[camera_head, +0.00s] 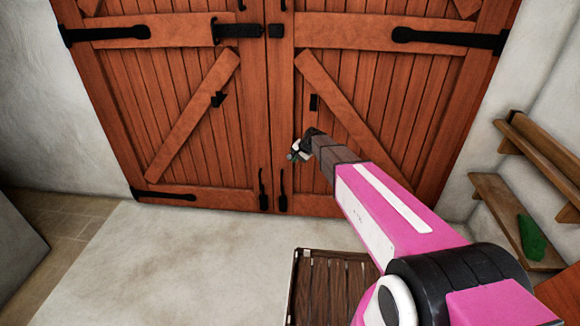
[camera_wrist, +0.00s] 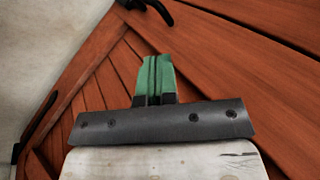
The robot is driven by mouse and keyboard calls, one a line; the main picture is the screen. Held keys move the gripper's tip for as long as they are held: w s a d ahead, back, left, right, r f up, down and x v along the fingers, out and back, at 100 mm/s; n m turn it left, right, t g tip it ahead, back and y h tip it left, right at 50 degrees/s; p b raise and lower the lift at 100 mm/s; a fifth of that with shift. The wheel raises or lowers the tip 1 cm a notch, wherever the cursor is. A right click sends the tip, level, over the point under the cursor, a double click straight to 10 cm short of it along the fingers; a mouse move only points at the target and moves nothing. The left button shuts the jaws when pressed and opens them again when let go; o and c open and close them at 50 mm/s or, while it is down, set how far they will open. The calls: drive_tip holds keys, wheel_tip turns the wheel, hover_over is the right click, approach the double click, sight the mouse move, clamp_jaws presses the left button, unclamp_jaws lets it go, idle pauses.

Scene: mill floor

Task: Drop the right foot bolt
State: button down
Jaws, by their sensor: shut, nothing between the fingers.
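The right foot bolt (camera_head: 282,190) is a dark upright rod low on the right door leaf, beside the centre seam. Whether its tip is in the floor I cannot tell. My gripper (camera_head: 296,153) is in front of the right leaf, above and slightly right of that bolt in the head view. In the wrist view my green fingers (camera_wrist: 155,78) are together with nothing between them, against door planks. I cannot clearly make out the foot bolt in the wrist view.
A similar left foot bolt (camera_head: 263,189) is on the left leaf. A black latch (camera_head: 238,31) spans the seam higher up. A slatted wooden crate or pallet (camera_head: 330,288) lies on the floor below my arm. Wooden shelves (camera_head: 500,205) with a green cloth-like item (camera_head: 531,238) stand right. Floor at left centre is clear.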

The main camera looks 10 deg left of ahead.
drive_tip(key=x, duration=1.3)
drive_tip(key=shift+f, duration=2.9)
drive_tip(key=v, duration=1.4)
drive_tip(key=shift+r, duration=0.2)
